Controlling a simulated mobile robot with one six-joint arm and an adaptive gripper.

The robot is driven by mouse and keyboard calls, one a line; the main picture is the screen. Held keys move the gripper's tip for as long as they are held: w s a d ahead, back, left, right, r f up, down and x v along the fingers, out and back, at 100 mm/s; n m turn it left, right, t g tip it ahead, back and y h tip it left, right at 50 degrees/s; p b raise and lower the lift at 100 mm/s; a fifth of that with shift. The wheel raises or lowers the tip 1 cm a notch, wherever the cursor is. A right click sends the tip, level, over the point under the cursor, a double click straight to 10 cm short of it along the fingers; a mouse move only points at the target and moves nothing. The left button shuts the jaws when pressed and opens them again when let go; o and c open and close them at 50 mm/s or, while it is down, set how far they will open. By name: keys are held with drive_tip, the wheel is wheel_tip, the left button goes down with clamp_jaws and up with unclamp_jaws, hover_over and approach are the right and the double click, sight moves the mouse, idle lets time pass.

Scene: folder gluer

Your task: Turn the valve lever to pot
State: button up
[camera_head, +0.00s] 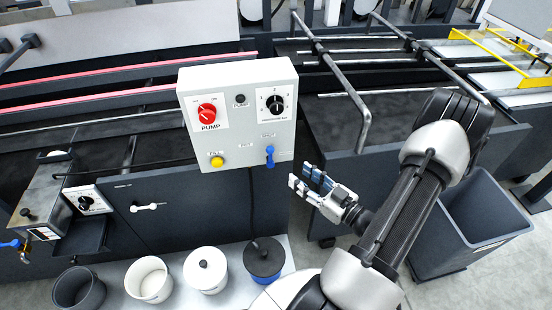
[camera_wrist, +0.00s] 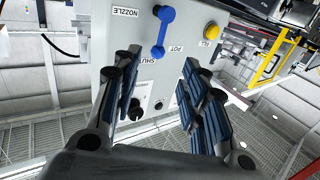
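The valve lever (camera_head: 270,156) is a small blue handle on the front of the light grey control box (camera_head: 235,140), near its lower right corner. It stands about upright in the head view. In the wrist view the blue lever (camera_wrist: 163,30) shows beyond my fingertips, with labels NOZZLE, SHUT and POT around it. The wrist picture is turned, so the labels read upside down. My gripper (camera_head: 312,184) is open and empty, to the right of and below the lever, apart from it. In the wrist view its two dark blue-padded fingers (camera_wrist: 160,72) stand apart.
The box also bears a red PUMP knob (camera_head: 207,112), a black dial (camera_head: 275,104) and a yellow FILL button (camera_head: 217,161). Several pots stand below, including one with a black lid (camera_head: 265,258). A grey bin (camera_head: 470,225) is at the right.

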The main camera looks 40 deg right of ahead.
drive_tip(key=b, duration=0.2)
hover_over(276, 158)
drive_tip(key=s+a, duration=0.3)
drive_tip(key=s, duration=0.1)
drive_tip(key=shift+w+a, duration=0.2)
drive_tip(key=shift+c, duration=0.2)
clamp_jaws()
